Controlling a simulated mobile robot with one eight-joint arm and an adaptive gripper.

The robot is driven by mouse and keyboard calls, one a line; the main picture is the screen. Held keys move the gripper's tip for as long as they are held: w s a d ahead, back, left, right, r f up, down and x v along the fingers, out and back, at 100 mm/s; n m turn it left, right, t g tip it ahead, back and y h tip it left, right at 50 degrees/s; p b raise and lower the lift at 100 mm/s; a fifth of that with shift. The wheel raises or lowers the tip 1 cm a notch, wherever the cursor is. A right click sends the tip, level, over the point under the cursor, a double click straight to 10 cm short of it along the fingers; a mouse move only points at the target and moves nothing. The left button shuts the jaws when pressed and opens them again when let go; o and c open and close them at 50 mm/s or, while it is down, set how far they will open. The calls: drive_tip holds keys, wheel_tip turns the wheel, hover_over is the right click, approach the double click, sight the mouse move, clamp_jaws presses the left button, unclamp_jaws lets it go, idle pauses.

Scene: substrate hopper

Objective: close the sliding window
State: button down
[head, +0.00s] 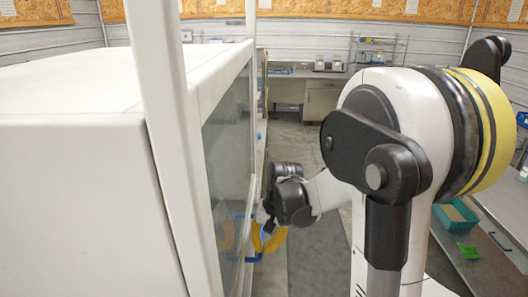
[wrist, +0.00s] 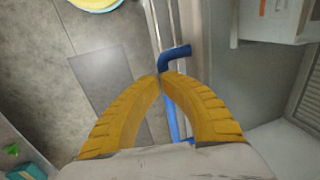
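The sliding window (head: 228,150) is a clear pane in the right side of the large white cabinet (head: 75,190). A blue handle (wrist: 176,54) shows beside the window frame in the wrist view, and parts of it show low in the head view (head: 257,258). My gripper (wrist: 160,76) has yellow fingers whose tips come together right at the handle. The handle's bar runs behind the right fingertip and shows again between the fingers. I cannot tell whether the fingers touch or grip it. In the head view my gripper (head: 268,240) is beside the window, partly hidden.
A workbench (head: 480,230) with a green item (head: 468,251) and a teal-and-tan tray (head: 455,215) stands at the right. A counter (head: 310,75) stands at the back. Grey floor with a dark mat (head: 315,262) lies clear between them.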

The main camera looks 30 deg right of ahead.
wheel_tip(320, 180, down, 14)
drive_tip(key=b, duration=0.9)
drive_tip(key=shift+f, duration=0.2)
wheel_tip(320, 180, up, 14)
drive_tip(key=s+d+p, duration=0.1)
drive_tip(key=d+p, duration=0.1)
drive_tip(key=p, duration=0.4)
drive_tip(key=shift+s+p, duration=0.2)
drive_tip(key=shift+p, duration=0.1)
drive_tip(key=shift+d+f, duration=0.1)
drive_tip(key=shift+f, duration=0.05)
